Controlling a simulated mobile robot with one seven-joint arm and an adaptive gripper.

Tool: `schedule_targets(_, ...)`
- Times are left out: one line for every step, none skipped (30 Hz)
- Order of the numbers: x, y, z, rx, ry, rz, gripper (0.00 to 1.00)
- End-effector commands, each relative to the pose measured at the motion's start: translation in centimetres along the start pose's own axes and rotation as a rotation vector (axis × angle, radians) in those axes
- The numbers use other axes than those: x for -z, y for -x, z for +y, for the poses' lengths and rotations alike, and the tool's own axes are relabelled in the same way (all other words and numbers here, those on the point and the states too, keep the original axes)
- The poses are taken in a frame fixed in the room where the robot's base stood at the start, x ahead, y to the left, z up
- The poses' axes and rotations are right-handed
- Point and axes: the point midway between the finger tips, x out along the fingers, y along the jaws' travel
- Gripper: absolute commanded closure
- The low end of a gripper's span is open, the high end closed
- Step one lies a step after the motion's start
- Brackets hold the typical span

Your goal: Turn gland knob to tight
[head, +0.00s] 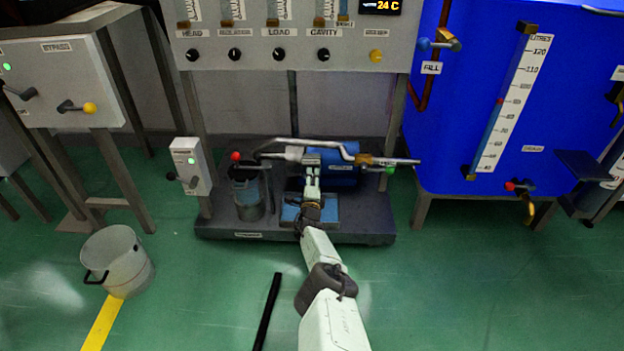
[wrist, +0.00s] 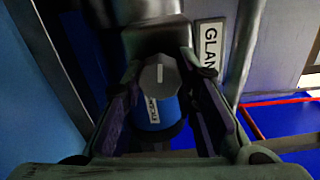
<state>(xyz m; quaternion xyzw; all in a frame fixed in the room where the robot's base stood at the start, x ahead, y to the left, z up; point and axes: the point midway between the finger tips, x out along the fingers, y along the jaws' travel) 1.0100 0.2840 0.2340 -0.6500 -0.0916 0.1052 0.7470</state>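The gland knob (wrist: 158,74) is a grey faceted knob with a white pointer line. In the wrist view the line points up toward the top of the picture. Below the knob is a blue body (wrist: 157,110) with a small white label whose text I cannot read surely. A white plate (wrist: 209,45) reading "GLAN" stands to the right. My gripper (wrist: 160,62) has one dark finger on each side of the knob, with gaps that seem to show between fingers and knob. In the head view my gripper (head: 312,162) reaches to the pump assembly, and the knob cannot be made out there.
The pump skid (head: 230,226) carries pipes, a red-knobbed lever (head: 236,156) and a blue motor (head: 342,172). A bent grey pipe (head: 345,148) runs just above my gripper. A blue tank (head: 460,120) stands at right, a metal pot (head: 118,258) on the left floor.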

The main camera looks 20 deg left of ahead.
Motion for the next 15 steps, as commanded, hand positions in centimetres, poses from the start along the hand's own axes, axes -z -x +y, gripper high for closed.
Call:
schedule_targets(0.05,0.02,0.03,0.0,0.0,0.001,0.69)
schedule_targets(0.05,0.02,0.03,0.0,0.0,0.001,0.67)
schedule_targets(0.05,0.01,0.03,0.0,-0.001,0.001,0.64)
schedule_targets(0.04,0.01,0.03,0.0,-0.001,0.001,0.62)
schedule_targets(0.04,0.01,0.03,0.0,-0.001,0.001,0.6)
schedule_targets(0.03,0.01,0.02,0.0,-0.001,0.0,0.57)
schedule_targets(0.03,0.01,0.02,0.0,-0.001,0.0,0.55)
schedule_targets(0.03,0.01,0.02,0.0,-0.001,0.0,0.53)
schedule_targets(0.02,0.01,0.01,0.0,-0.001,0.0,0.53)
schedule_targets(0.02,0.01,0.01,0.0,-0.001,0.0,0.53)
schedule_targets(0.01,0.0,0.01,0.0,-0.001,0.0,0.53)
schedule_targets(0.01,0.0,0.01,0.0,-0.001,0.0,0.53)
schedule_targets(0.01,0.0,0.01,0.0,-0.001,0.0,0.53)
schedule_targets(0.0,0.0,0.0,0.0,-0.001,0.0,0.53)
schedule_targets(0.0,0.0,0.0,0.0,-0.001,0.0,0.53)
